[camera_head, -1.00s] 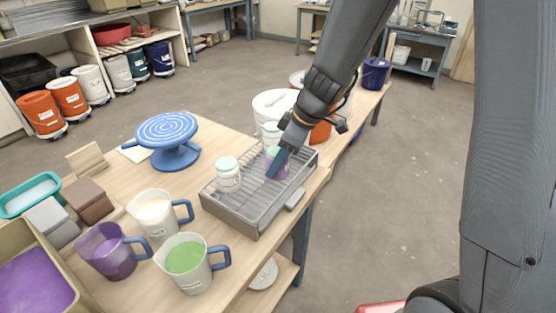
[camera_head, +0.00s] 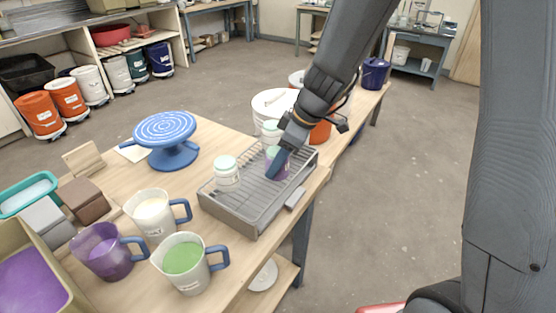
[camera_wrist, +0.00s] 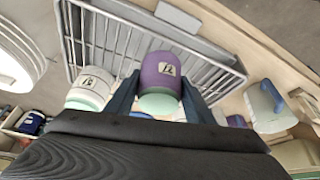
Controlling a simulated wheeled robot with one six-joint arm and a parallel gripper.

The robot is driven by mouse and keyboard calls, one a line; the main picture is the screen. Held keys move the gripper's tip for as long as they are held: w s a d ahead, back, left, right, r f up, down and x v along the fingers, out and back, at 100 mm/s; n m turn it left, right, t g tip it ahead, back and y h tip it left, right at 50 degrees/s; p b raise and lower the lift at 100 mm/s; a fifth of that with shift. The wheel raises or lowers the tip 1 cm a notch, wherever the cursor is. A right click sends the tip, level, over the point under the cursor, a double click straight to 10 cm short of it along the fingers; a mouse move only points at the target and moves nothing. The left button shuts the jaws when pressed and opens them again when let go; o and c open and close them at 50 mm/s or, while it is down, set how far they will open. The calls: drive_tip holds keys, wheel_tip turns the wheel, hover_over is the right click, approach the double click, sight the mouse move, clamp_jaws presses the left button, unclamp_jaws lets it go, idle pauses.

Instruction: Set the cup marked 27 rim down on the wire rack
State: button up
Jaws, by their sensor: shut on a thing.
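A purple cup (camera_wrist: 163,72) with a mint-green end is between the fingers of my gripper (camera_wrist: 157,98), which is shut on it. Its label is too small and turned to read surely. In the head view my gripper (camera_head: 279,164) holds this cup, mint end up, at the wire rack (camera_head: 250,208); I cannot tell whether the cup touches the wires. A white cup (camera_head: 227,177) with a mint top stands on the rack's left part. Another white cup (camera_head: 271,132) with a mint top is behind the purple one; a labelled white cup (camera_wrist: 88,90) shows in the wrist view.
Several jugs, one with green glaze (camera_head: 185,262) and one purple (camera_head: 103,252), stand left of the rack. A blue banding wheel (camera_head: 172,150) stands behind them. A white bucket (camera_head: 268,103) is beyond the rack. Some rack wires in front of the cups are bare.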

drive_tip(key=shift+f+b, duration=0.2)
drive_tip(key=shift+b, duration=0.15)
idle(0.3)
drive_tip(key=o, duration=1.3)
drive_tip(key=shift+c, duration=0.2)
drive_tip(key=v, duration=0.7)
drive_tip(key=shift+b, duration=0.3)
drive_tip(key=s+d+f+m+g+h, duration=0.1)
drive_tip(key=s+d+f+m+h, duration=0.3)
drive_tip(key=s+d+m, duration=0.8)
wheel_tip(320, 180, down, 2)
drive_tip(key=shift+s+f+m, duration=0.1)
drive_tip(key=shift+s+m, duration=0.7)
drive_tip(key=shift+s, duration=0.25)
